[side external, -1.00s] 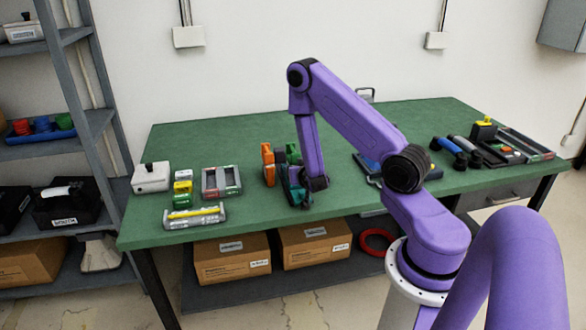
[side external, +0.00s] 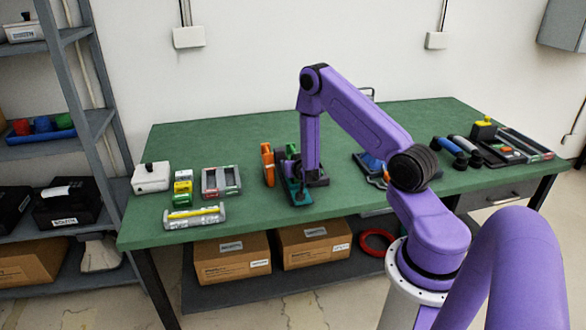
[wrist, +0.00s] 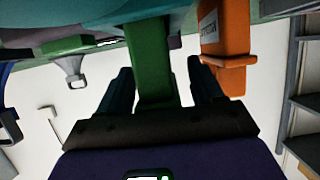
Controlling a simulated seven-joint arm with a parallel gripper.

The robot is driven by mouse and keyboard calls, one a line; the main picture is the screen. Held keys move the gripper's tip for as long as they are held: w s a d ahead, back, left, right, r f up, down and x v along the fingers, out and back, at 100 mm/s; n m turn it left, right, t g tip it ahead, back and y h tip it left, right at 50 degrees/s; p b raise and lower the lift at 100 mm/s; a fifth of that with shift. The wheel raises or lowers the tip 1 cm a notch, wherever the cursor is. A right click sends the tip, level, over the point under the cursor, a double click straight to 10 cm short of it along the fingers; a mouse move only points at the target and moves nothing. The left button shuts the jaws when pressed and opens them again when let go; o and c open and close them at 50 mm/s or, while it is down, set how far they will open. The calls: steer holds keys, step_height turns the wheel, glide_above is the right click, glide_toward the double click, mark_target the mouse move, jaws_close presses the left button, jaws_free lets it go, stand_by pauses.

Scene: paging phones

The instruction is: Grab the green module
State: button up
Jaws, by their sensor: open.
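The upright green module (side external: 292,150) stands on the bench beside the upright orange module (side external: 267,165). In the wrist view the green module (wrist: 150,60) extends down between my two dark fingers, and the orange module (wrist: 225,45) is just to the right, outside the right finger. My gripper (wrist: 158,70) is open with the green module between its fingers; I cannot tell whether either finger touches it. In the side view my gripper (side external: 312,178) is low over the bench, right of the green module, and partly hides it. A teal part (side external: 300,197) lies in front of the module.
On the green bench (side external: 240,135), a grey-and-red frame (side external: 221,181), small yellow and green blocks (side external: 183,187), a clear tray (side external: 194,217) and a white box (side external: 151,177) are to the left. A blue item (side external: 370,163) is right of my gripper; dark tools (side external: 455,150) are further right.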

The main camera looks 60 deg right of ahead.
jaws_close()
steer(key=shift+r, duration=0.15)
